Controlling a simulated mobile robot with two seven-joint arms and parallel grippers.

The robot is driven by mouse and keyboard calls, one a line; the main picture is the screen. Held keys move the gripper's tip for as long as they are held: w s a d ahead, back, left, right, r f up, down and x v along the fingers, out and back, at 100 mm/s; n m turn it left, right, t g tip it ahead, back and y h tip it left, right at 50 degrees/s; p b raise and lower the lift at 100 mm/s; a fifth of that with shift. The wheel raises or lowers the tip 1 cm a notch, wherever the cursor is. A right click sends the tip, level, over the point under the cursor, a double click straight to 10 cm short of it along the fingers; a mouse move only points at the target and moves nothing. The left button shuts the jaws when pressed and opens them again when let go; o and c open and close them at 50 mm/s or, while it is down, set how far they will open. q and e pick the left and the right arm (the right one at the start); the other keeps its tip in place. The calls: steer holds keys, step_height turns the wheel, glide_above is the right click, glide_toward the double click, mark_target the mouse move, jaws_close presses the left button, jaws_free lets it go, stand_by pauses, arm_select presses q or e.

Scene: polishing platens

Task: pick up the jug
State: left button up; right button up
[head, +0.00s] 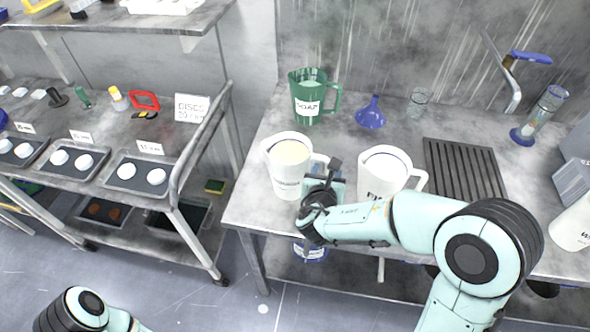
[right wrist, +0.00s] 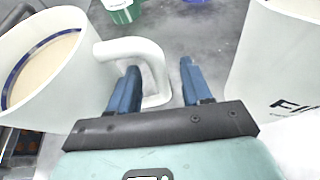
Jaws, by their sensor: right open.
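A white jug (head: 288,173) with beige contents stands near the table's front left; it also shows in the right wrist view (right wrist: 50,75), its handle (right wrist: 157,68) towards my gripper. A second white jug (head: 380,174), with partly hidden lettering, stands to its right, also in the right wrist view (right wrist: 285,60). A green jug (head: 305,98) labelled SOAP stands behind. My right gripper (head: 333,168) is between the white jugs. In the right wrist view my right gripper (right wrist: 158,80) is open, the handle's outer bar appearing between its fingers. I cannot tell whether they touch. My left gripper is out of view.
A blue funnel (head: 371,113), a small glass beaker (head: 418,101) and a dark ribbed mat (head: 464,170) are on the table behind and right. A tap (head: 515,75) and a blue-based cylinder (head: 540,115) stand at the far right. A shelf cart (head: 200,140) with disc trays is left.

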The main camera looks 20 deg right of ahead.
steer(key=shift+w+d+f, duration=0.2)
steer(key=shift+w+d, duration=0.15)
steer(key=shift+w, duration=0.2)
jaws_close()
stand_by(1.0)
steer(key=shift+r, duration=0.2)
